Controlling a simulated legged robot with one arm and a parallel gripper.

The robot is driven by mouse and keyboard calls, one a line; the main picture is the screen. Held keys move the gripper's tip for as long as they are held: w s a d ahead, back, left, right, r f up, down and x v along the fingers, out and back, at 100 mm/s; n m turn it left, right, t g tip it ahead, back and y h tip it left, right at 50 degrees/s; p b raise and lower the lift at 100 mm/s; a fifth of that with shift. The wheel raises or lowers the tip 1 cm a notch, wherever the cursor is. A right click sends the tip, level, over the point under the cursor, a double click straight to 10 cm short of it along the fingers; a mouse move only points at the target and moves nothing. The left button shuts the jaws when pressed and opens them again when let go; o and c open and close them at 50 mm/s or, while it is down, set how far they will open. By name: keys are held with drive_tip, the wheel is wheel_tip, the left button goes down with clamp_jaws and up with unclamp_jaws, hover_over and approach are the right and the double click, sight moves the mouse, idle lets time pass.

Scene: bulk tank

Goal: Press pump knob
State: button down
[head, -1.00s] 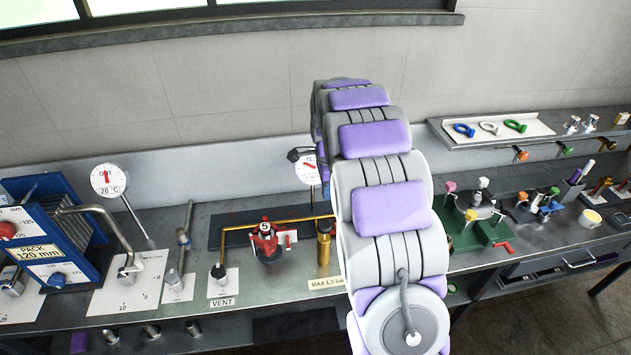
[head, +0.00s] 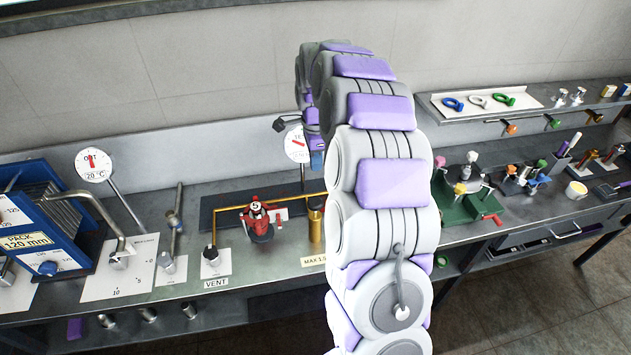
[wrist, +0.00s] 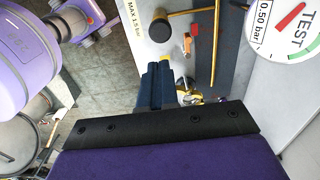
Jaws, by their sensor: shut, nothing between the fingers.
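My gripper (wrist: 157,70) has its dark blue fingers closed together with nothing between them. In the head view my gripper (head: 317,160) shows only in part, beside my arm and near the TEST gauge. No pump knob is clearly marked. In the wrist view a yellow bit (wrist: 163,58) shows by the fingertips; contact cannot be judged. A gold and silver fitting (wrist: 188,95) is partly hidden behind the fingers. A brass cylinder (wrist: 160,28) stands apart from them, by the MAX 1.5 bar label (wrist: 131,14); the same brass cylinder (head: 316,228) shows in the head view.
The TEST gauge (wrist: 287,28) is close to my gripper. A red valve (head: 258,218) and the VENT knob (head: 210,254) stand left of the cylinder, along a brass pipe. The blue plate pack (head: 35,220) is far left. My arm covers part of the bench.

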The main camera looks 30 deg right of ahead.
sight(316, 201)
wheel_tip(316, 201, down, 14)
drive_tip(key=shift+r, duration=0.25)
idle(0.4)
